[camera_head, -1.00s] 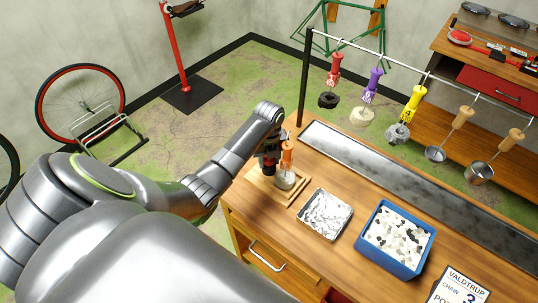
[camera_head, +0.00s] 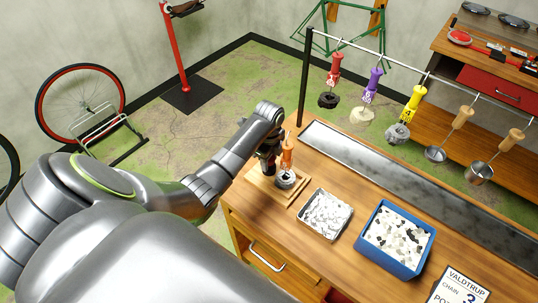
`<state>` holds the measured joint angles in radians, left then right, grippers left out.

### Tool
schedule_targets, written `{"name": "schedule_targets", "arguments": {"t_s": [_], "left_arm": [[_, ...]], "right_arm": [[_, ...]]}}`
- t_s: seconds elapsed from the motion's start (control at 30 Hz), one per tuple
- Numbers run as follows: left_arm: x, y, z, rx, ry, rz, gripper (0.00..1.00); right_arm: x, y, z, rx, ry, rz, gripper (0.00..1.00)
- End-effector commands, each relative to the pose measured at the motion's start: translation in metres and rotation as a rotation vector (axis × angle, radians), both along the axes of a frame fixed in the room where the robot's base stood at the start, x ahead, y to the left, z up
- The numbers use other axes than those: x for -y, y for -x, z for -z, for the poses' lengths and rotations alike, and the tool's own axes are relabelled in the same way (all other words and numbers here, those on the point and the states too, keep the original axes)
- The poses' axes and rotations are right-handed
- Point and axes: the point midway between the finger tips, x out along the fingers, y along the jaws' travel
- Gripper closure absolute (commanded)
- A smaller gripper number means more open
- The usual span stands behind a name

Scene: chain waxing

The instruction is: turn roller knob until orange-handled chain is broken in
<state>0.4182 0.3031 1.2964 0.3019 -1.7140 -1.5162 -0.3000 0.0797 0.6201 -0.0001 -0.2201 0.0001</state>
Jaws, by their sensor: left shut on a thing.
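The orange-handled chain (camera_head: 288,155) stands at the small wooden roller board (camera_head: 262,191), near the left end of the workbench. Its orange handle is upright and its dark grey coil (camera_head: 285,180) is at the bottom, over the board. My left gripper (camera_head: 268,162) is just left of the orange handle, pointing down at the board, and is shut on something. The roller knob is not visible; my gripper and wrist cover that area, so I cannot make out the held part clearly. My right gripper is not in view.
A foil-like tray (camera_head: 325,214) and a blue bin (camera_head: 396,240) of pale and dark pieces stand right of the board. Behind is a long metal tray (camera_head: 400,180). Above it, a rail holds red, purple and yellow-handled chains (camera_head: 412,100) and wooden-handled ladles.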

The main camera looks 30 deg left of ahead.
Motion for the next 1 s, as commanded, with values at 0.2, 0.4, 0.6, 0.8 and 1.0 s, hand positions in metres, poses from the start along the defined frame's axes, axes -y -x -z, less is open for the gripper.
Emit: {"name": "schedule_targets", "arguments": {"t_s": [0.2, 0.4, 0.6, 0.8, 1.0], "left_arm": [[0.0, -0.0008, -0.0008, 0.002, 0.0, -0.243, 0.9], [-0.0001, -0.0007, -0.0008, 0.002, 0.0, -0.467, 0.9], [-0.0001, -0.0008, -0.0009, 0.002, 0.0, -0.622, 0.9], [-0.0001, -0.0008, -0.0009, 0.003, 0.0, -0.639, 0.9], [-0.0001, -0.0006, -0.0007, 0.002, 0.0, -0.638, 0.43]], "right_arm": [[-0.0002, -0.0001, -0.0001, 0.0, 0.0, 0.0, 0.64], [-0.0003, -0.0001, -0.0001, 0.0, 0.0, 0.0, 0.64], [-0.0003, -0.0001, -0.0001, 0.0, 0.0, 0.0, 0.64], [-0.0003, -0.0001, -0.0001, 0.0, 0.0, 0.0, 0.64], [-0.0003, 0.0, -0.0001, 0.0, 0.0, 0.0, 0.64]]}}
